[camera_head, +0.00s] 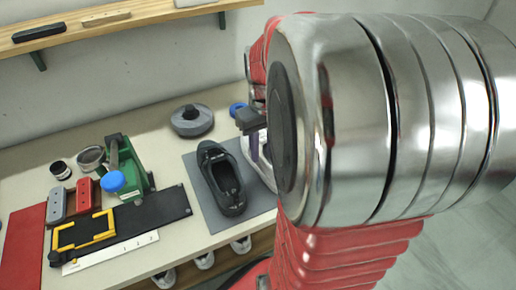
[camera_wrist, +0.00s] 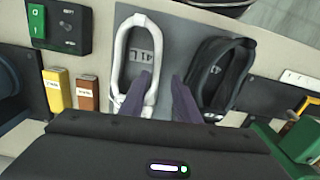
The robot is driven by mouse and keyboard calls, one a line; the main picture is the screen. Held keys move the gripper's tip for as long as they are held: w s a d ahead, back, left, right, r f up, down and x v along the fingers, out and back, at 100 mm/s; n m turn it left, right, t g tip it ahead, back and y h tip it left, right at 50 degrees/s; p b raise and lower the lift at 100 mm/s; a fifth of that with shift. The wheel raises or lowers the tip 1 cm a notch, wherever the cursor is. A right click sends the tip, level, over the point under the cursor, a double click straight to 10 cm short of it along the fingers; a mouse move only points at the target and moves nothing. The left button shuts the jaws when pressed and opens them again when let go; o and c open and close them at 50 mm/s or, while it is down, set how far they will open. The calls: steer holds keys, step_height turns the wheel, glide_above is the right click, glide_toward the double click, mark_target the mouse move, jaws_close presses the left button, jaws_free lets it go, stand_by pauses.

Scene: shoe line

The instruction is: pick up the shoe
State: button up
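A black shoe (camera_head: 222,178) stands on a grey mat (camera_head: 205,190); it also shows right of centre in the wrist view (camera_wrist: 222,76). A white shoe (camera_wrist: 153,38) marked "41 L" inside lies to its left on the mat in the wrist view. In the head view the white shoe (camera_head: 264,170) is mostly hidden behind my arm. My gripper (camera_wrist: 161,76) is open and empty, with its purple fingers apart. The fingers appear on either side of the white shoe's right rim, but I cannot tell their height or any contact. My gripper (camera_head: 255,150) is partly hidden in the head view.
A wall shelf (camera_head: 150,14) runs above. A yellow box (camera_wrist: 57,88) stands near the white shoe.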

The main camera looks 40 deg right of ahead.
mark_target(263, 159)
steer(key=shift+w+d+f, duration=0.1)
steer(key=shift+d+f, duration=0.05)
steer(key=shift+f, duration=1.15)
steer(key=shift+w+d+f, duration=0.1)
steer(key=shift+f, duration=1.2)
steer(key=shift+c, duration=0.2)
jaws_close()
